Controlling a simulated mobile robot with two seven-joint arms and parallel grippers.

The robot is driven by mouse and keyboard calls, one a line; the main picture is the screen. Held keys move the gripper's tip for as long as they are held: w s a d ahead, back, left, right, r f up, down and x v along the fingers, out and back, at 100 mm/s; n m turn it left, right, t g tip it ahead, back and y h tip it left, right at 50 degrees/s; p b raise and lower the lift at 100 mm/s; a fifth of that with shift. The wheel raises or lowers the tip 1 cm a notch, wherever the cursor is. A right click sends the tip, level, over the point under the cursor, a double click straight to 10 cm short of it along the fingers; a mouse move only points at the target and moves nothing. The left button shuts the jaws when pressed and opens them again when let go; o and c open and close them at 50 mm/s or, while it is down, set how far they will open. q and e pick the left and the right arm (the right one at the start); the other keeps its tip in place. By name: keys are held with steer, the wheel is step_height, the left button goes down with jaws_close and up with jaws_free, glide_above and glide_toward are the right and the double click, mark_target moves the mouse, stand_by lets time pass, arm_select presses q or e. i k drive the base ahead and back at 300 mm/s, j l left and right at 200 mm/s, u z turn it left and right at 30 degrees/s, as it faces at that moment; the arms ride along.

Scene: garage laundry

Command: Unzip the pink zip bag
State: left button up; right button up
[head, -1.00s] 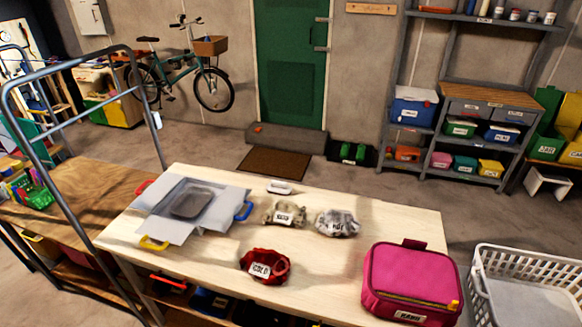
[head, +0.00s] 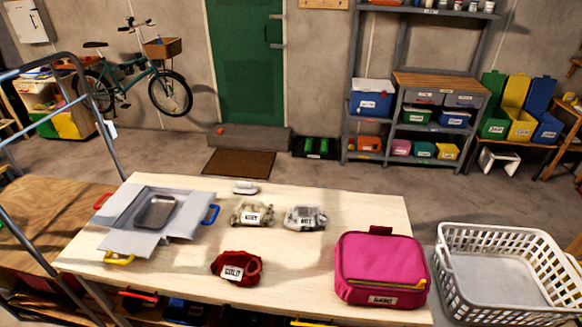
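The pink zip bag (head: 380,262) stands at the right front of the light wooden table (head: 310,215). It has a dark top handle and a white label low on its front. A yellow zip line runs along its lower right front edge. The bag looks closed; I cannot make out the zip pull. Neither of my grippers shows in the head view.
A red pouch (head: 237,267), two greyish pouches (head: 251,213) (head: 305,217) and a grey open-flapped box with a metal tray (head: 155,212) lie on the table. A white laundry basket (head: 500,275) stands right of it.

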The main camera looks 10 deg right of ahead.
mark_target(422, 283)
steer(key=z, duration=1.25)
steer(key=i+l+u, duration=0.15)
steer(key=l+u, duration=0.15)
steer(key=l, duration=0.2)
steer(key=j+z, duration=0.25)
steer(key=j, duration=0.2)
steer(key=j+z, duration=0.25)
steer(key=j, duration=0.15)
